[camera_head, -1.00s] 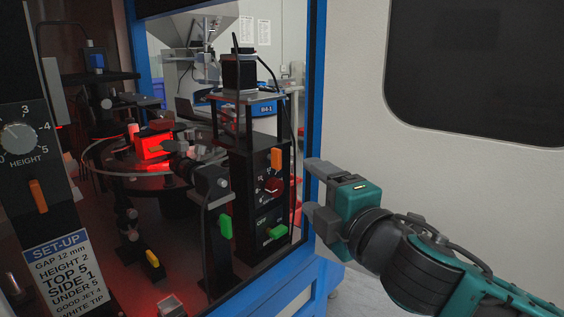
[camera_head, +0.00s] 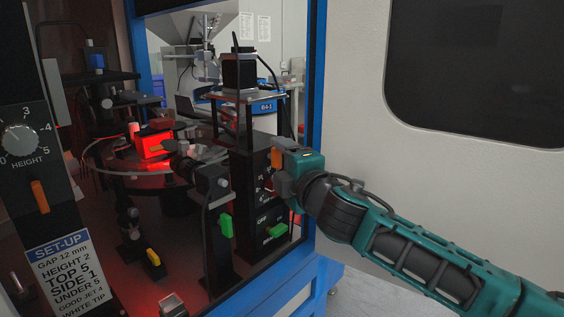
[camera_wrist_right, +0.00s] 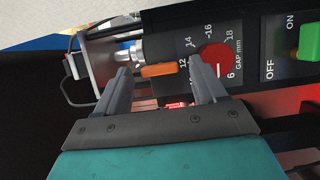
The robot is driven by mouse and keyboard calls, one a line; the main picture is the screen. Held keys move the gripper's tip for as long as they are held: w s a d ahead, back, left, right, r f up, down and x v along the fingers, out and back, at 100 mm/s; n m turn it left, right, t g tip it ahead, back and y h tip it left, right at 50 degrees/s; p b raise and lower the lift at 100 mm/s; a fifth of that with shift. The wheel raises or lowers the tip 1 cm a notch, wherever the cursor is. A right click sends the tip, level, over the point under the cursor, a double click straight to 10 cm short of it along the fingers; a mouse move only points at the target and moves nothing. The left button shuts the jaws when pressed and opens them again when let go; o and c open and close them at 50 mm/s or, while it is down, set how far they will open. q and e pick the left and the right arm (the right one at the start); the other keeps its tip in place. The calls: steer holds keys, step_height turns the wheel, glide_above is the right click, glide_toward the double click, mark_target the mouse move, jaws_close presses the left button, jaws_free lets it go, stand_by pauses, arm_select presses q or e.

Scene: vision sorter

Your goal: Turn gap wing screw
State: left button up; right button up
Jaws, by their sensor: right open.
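The gap wing screw, an orange wing (camera_wrist_right: 158,70), sits on the black GAP panel beside the red gap knob (camera_wrist_right: 213,60). In the head view the orange wing (camera_head: 276,158) shows only in part at the tip of my right gripper (camera_head: 281,166). In the right wrist view my right gripper (camera_wrist_right: 160,69) is open, with the orange wing between its fingertips in the picture. Whether the fingers touch it I cannot tell. The right finger overlaps the edge of the red knob. My left gripper is not in view.
A green ON/OFF lever (camera_wrist_right: 311,44) is right of the gap knob in the wrist view. A green lever (camera_head: 226,225) and a set-up card (camera_head: 68,272) reading GAP 12 mm are in the cabinet. The blue door frame (camera_head: 314,110) stands close to my right arm.

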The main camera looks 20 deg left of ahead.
steer(key=shift+w, duration=0.1)
steer(key=c, duration=1.1)
